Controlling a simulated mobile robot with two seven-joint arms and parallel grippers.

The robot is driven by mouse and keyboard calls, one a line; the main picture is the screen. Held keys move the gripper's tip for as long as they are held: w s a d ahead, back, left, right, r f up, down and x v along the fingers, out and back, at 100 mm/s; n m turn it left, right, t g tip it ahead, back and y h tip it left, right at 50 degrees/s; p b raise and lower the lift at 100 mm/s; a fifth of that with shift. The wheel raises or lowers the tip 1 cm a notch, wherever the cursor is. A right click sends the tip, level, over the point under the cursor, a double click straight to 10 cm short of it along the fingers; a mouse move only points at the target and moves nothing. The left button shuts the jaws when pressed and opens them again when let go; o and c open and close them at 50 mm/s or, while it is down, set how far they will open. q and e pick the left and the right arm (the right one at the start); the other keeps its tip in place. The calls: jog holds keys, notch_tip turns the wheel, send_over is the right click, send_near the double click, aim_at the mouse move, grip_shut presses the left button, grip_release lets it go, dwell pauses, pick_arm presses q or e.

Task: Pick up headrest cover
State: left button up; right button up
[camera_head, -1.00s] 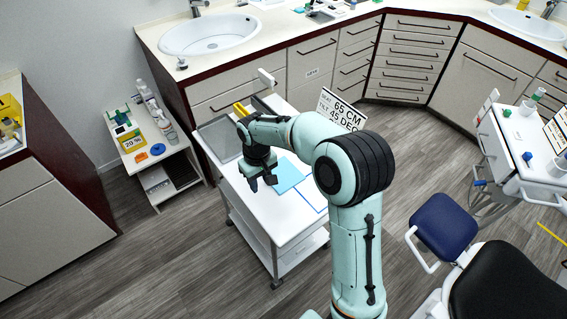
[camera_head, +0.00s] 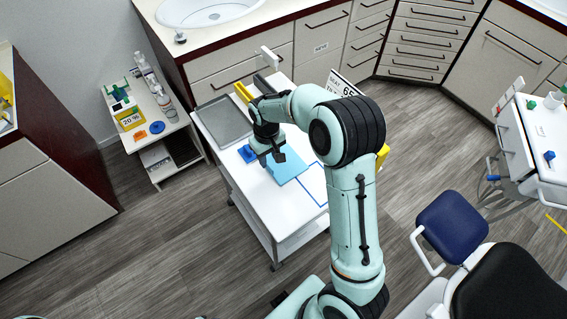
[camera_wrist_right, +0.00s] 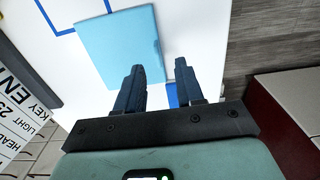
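The light blue, flat square (camera_head: 290,170), which I take to be the headrest cover, lies on the white cart top (camera_head: 262,187). In the right wrist view the light blue cover (camera_wrist_right: 118,45) lies flat beyond my fingers, to the left. My right gripper (camera_head: 271,160) is above the cover's left edge in the head view, pointing down. The right wrist view shows its two fingers (camera_wrist_right: 158,75) apart with nothing between them. The exact height above the cart cannot be told. My left gripper is not in view.
A grey tray (camera_head: 224,118) and a small blue object (camera_head: 247,153) are on the cart. A sign (camera_head: 342,84) stands at its back right. A side shelf (camera_head: 150,130) with bottles is on the left. A blue seat pad (camera_head: 452,222) is at the right.

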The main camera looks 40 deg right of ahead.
aim_at(270, 167)
jog(key=shift+w+d+f, duration=0.1)
jog(key=shift+w+f, duration=0.05)
jog(key=shift+f, duration=1.4)
jog(key=shift+w+d+f, duration=0.1)
jog(key=shift+f, duration=1.4)
grip_shut()
